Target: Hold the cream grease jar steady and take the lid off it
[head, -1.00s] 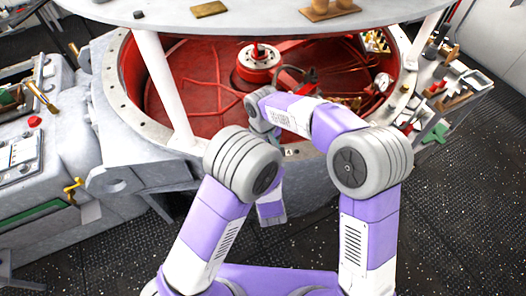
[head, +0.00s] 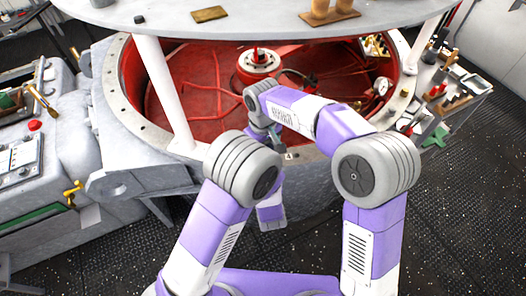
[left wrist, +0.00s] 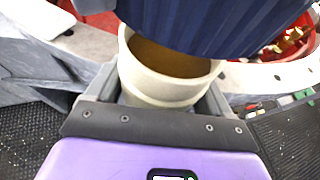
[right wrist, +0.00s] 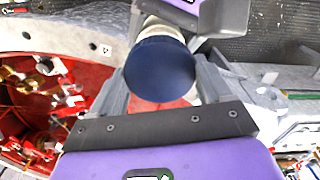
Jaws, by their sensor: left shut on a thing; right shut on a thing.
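The cream grease jar (left wrist: 165,88) stands between the fingers of my left gripper (left wrist: 166,95), which is shut on it. Its mouth is uncovered and brown grease shows inside. The dark blue ribbed lid (left wrist: 205,22) is over part of the mouth in the left wrist view, raised off the rim. My right gripper (right wrist: 161,80) is shut on the lid (right wrist: 159,70), whose flat top faces the right wrist camera. A strip of the jar (right wrist: 160,30) shows behind it. In the head view my arms hide the jar and lid.
A round grey rim (head: 128,98) surrounds a red well (head: 205,90) with a red-and-white fitting (head: 258,65) and hoses. A pale round shelf (head: 250,18) on white posts overhangs it. A tool-laden bench (head: 450,90) is at right, a grey machine (head: 60,150) at left.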

